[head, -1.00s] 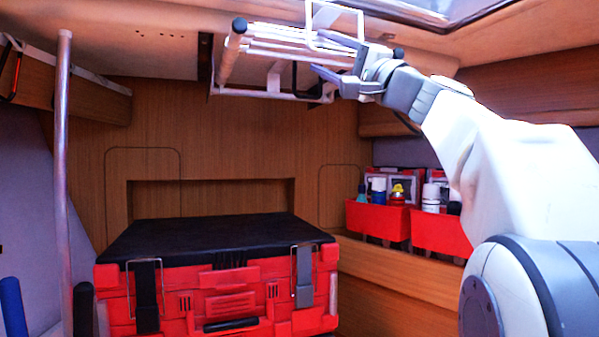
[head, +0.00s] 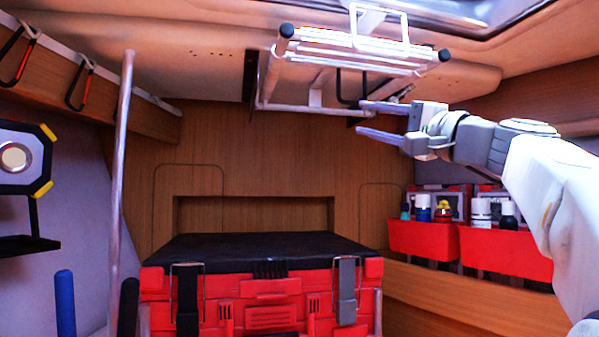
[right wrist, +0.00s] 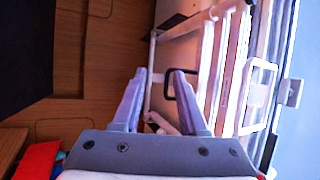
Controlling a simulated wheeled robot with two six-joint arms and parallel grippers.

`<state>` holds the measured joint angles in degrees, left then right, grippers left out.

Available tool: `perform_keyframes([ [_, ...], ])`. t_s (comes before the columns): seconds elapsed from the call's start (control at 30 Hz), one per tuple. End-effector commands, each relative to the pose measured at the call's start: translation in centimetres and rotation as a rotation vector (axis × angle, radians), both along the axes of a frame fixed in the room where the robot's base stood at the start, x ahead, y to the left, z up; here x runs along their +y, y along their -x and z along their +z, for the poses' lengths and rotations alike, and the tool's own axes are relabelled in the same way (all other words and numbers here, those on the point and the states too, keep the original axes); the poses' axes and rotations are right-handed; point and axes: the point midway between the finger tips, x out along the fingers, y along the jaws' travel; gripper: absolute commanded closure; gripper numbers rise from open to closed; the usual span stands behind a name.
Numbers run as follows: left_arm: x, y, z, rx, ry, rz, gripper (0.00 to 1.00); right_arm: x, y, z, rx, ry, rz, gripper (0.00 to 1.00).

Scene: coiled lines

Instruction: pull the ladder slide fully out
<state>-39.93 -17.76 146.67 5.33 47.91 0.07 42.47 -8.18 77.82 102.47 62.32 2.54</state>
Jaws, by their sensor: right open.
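The ladder slide (head: 345,45) hangs under the ceiling at the upper middle of the head view. It has white rails with black end caps, and a white frame with a black loop below it. A white loop handle (head: 408,30) stands at its upper side and also shows in the right wrist view (right wrist: 262,90). My right gripper (head: 361,119) is open and empty, below the rails and near the lower right of the frame. In the right wrist view its fingertips (right wrist: 160,75) point toward the frame and black loop. My left gripper is not in view.
A red toolbox with a black lid (head: 270,247) stands below. Red bins (head: 425,240) with bottles sit on the right ledge. An upright pole (head: 121,170) stands at the left, with a wall lamp (head: 18,157) beyond it. The space between toolbox and ladder is clear.

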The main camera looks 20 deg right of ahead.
Motion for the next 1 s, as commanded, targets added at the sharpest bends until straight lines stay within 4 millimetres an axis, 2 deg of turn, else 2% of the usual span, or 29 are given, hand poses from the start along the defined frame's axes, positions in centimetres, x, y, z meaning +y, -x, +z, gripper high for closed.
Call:
perform_keyframes([
  [0.3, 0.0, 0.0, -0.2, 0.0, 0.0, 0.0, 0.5, 2.9, -2.4, -5.2, 0.128, 0.042, 0.05, 0.58],
  [0.5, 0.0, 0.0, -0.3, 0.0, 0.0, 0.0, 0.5, 4.3, -3.1, -7.5, 0.184, 0.069, 0.071, 0.58],
  [0.7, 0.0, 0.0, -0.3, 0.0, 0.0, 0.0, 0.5, 4.9, -3.4, -8.6, 0.208, 0.082, 0.081, 0.58],
  [0.97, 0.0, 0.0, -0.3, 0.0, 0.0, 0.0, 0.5, 4.9, -3.4, -8.7, 0.211, 0.083, 0.082, 0.58],
  [1.0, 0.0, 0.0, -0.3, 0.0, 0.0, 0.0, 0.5, 4.9, -3.5, -8.7, 0.211, 0.083, 0.082, 0.65],
])
